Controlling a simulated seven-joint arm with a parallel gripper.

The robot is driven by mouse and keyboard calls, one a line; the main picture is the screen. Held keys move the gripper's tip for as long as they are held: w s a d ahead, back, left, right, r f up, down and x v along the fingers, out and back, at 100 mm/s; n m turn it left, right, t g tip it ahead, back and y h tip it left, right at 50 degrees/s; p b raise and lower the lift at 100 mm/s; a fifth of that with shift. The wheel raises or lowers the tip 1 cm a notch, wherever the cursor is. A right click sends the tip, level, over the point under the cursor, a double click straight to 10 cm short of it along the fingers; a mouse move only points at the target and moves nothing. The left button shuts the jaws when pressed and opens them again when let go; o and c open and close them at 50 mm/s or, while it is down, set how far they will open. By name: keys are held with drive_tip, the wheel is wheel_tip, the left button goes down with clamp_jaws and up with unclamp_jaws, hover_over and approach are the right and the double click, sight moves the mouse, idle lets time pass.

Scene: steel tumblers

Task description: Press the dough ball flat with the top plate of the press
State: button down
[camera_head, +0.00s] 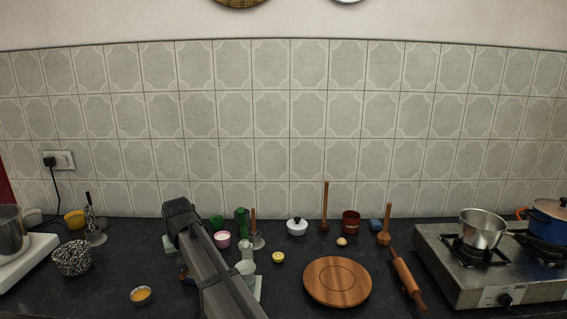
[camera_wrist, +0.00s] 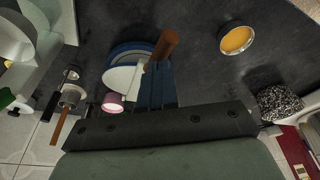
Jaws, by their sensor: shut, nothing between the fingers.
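In the wrist view a round press (camera_wrist: 118,50) with a blue rim and pale plate lies just beyond my fingers, with a brown wooden handle (camera_wrist: 166,43) sticking up on its right. In the head view my arm hides most of it; a small blue and brown bit (camera_head: 185,273) shows at the arm's left edge. My gripper (camera_wrist: 156,72) is shut and empty, its dark blue fingers overlapping the press in the wrist view. I cannot tell whether they touch it. No dough ball is clearly visible in the press; a small tan ball (camera_head: 342,241) lies at the back.
A bowl of yellow stuff (camera_head: 140,295) and a speckled bowl (camera_head: 73,259) stand left of my arm. A pink cup (camera_head: 222,239) and wooden pestle stand close behind. A round wooden board (camera_head: 337,282), rolling pin (camera_head: 406,280) and stove (camera_head: 490,270) are to the right.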

sight(187, 273)
drive_tip(key=shift+f, duration=2.7)
idle(0.5)
drive_tip(key=shift+r, duration=0.1)
idle(0.5)
drive_tip(key=shift+w+a+v, duration=0.15)
drive_tip(key=shift+w+v, duration=0.1)
drive_tip(key=shift+v, duration=0.85)
drive_tip(key=shift+w+a+v, duration=0.1)
drive_tip(key=shift+w+v, duration=0.1)
drive_tip(key=shift+v, duration=0.95)
drive_tip(key=shift+w+a+v, duration=0.15)
drive_tip(key=shift+w+v, duration=0.1)
drive_tip(key=shift+v, duration=0.85)
drive_tip(key=shift+r, duration=0.2)
